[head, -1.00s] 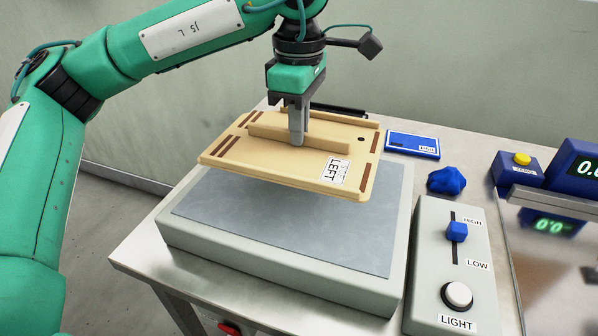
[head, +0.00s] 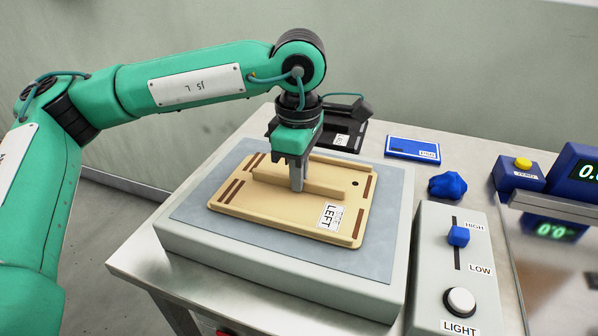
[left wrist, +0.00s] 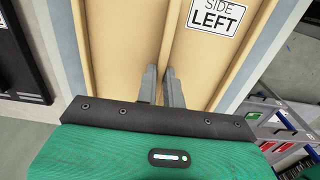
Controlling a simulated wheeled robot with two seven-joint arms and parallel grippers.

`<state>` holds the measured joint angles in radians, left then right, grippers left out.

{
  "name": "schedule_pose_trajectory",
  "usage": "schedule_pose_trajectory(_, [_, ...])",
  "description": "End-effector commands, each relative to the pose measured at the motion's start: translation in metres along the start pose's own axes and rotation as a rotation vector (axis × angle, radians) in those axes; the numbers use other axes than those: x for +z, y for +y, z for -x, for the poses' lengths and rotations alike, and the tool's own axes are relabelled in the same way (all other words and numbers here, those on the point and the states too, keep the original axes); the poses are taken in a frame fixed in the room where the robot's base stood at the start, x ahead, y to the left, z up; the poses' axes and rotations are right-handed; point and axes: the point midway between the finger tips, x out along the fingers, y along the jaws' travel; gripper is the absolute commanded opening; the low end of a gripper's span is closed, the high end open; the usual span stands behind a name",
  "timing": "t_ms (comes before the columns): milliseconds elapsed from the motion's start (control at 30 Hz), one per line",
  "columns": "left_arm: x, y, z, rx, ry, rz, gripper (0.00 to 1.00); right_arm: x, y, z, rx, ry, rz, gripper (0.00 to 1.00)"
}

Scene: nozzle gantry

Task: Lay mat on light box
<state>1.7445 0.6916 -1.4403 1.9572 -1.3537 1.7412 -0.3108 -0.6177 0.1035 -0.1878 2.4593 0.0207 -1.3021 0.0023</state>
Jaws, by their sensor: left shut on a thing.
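The mat is a tan board (head: 275,207) with dark brown strips, a raised rib and a "LEFT" label. In the head view it lies flat over the grey top of the light box (head: 260,272), inside its edges. It is on the top or only slightly above it; I cannot tell which. My left gripper (head: 297,188) points down and is shut on the rib of the mat. In the left wrist view the fingers (left wrist: 161,75) sit at the rib of the mat (left wrist: 130,30). My right gripper is not in view.
A grey control box (head: 430,285) with a blue slider and white button stands right of the light box. A blue crumpled thing (head: 447,184) and a blue flat case (head: 412,148) lie behind it. A black labelled thing (head: 345,138) is behind my gripper. A blue box with a yellow button (head: 518,172) is at right.

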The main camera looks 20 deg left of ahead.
Motion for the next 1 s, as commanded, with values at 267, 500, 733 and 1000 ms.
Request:
schedule_pose_trajectory(267, [0.000, 0.000, -0.002, 0.000, 0.000, 0.000, 0.31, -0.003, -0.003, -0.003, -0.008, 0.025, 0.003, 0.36])
schedule_pose_trajectory(500, [0.000, 0.000, -0.001, 0.000, 0.000, 0.000, 0.31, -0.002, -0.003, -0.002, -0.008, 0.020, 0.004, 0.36])
schedule_pose_trajectory(733, [0.001, 0.001, 0.019, 0.002, -0.002, 0.000, 0.31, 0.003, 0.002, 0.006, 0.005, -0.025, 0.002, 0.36])
schedule_pose_trajectory(1000, [0.001, 0.001, 0.079, 0.002, -0.001, -0.001, 0.31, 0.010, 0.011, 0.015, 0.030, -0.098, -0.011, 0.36])
